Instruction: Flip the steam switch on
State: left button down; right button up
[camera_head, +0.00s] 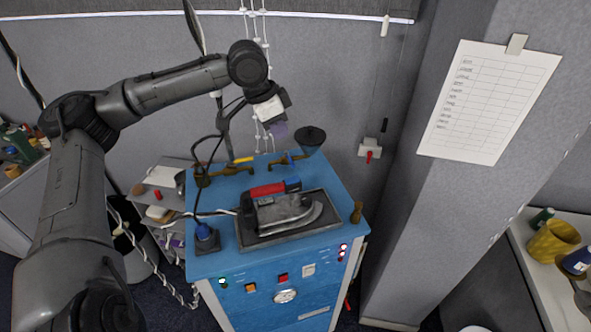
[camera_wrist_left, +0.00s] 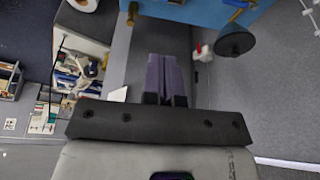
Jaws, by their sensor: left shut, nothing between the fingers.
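A blue ironing station (camera_head: 250,245) stands in the middle of the head view. Its front panel carries an orange switch (camera_head: 251,288), a red switch (camera_head: 283,277), a pale switch (camera_head: 308,269) and a round gauge (camera_head: 285,296). I cannot read which one is the steam switch. My left gripper (camera_head: 279,131) is above the back of the station, clear of the panel. Its purple fingers are together and empty, as the left wrist view (camera_wrist_left: 167,78) also shows. My right gripper is out of view.
A black funnel (camera_head: 310,137) and brass pipes (camera_head: 227,169) stand at the station's back edge. A wall box with a red lever (camera_head: 369,156) is to the right. A cluttered shelf (camera_head: 160,205) stands left. A paper chart (camera_head: 489,100) hangs on the pillar.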

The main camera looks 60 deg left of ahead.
pick_arm(q)
jog(key=shift+f, duration=0.1)
jog(key=p, duration=0.2)
send_near(298, 177)
jog(key=shift+w+d, duration=0.15)
jog(key=shift+w, duration=0.3)
jog(key=shift+x, duration=1.35)
jog(key=shift+s+x, duration=0.15)
jog(key=shift+x, duration=0.6)
jog(key=shift+s+x, duration=0.15)
jog(key=shift+x, duration=0.6)
jog(key=shift+f, duration=0.55)
